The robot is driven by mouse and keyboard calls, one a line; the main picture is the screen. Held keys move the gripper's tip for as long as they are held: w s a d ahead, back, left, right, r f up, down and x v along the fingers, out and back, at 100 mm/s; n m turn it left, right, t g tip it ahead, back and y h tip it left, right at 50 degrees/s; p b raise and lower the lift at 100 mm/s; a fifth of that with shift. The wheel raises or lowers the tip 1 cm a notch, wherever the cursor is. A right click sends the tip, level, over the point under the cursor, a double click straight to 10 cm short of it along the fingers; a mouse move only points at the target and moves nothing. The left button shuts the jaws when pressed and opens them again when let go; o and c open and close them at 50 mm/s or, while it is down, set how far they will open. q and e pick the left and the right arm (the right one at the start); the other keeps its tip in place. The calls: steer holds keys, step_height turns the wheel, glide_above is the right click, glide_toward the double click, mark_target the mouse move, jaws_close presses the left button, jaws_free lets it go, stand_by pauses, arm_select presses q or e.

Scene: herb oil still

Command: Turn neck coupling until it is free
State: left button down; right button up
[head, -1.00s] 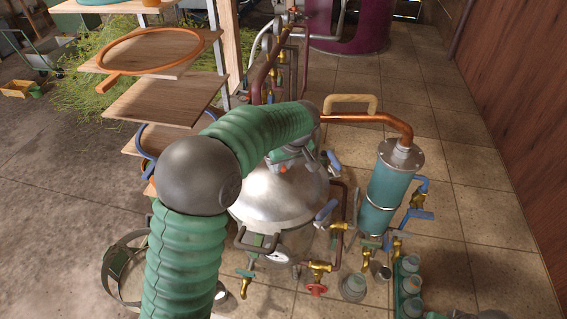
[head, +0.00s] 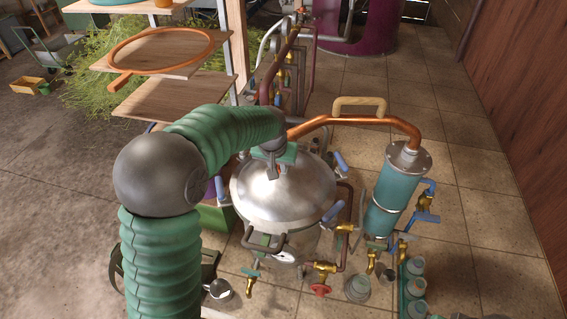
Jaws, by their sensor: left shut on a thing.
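The steel still pot (head: 312,200) stands right of my left arm, its domed lid on top. A copper neck pipe (head: 345,122), with a wooden handle (head: 360,105) above it, runs from over the lid to the teal condenser (head: 394,185). My left gripper (head: 276,166) is at the top of the lid, at the pipe's left end. It is shut on the neck coupling, which it and my wrist mostly hide. I cannot tell how loose the coupling is. My right gripper does not show.
Brass valves, one with a red handwheel (head: 320,290), sit at the pot's front. A green rack (head: 404,290) with teal-topped jars stands at lower right. Wooden shelves (head: 160,100) stand at upper left. Tiled floor (head: 480,215) is clear at right.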

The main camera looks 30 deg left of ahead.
arm_select(q)
steer(key=a+m+h+p, duration=0.1)
steer(key=m, duration=0.1)
steer(key=a+m+h+p, duration=0.1)
steer(key=a+m, duration=0.1)
steer(key=m, duration=0.1)
steer(key=a+m+p, duration=0.1)
steer(key=m+p, duration=0.1)
steer(key=m, duration=0.1)
steer(key=shift+w+a+r+h, duration=0.3)
steer(key=shift+h, duration=0.1)
stand_by(0.3)
steer(key=c, duration=1.3)
jaws_free()
steer(key=shift+c, duration=0.2)
steer(key=shift+s+a+f, duration=0.15)
steer(key=shift+a, duration=0.1)
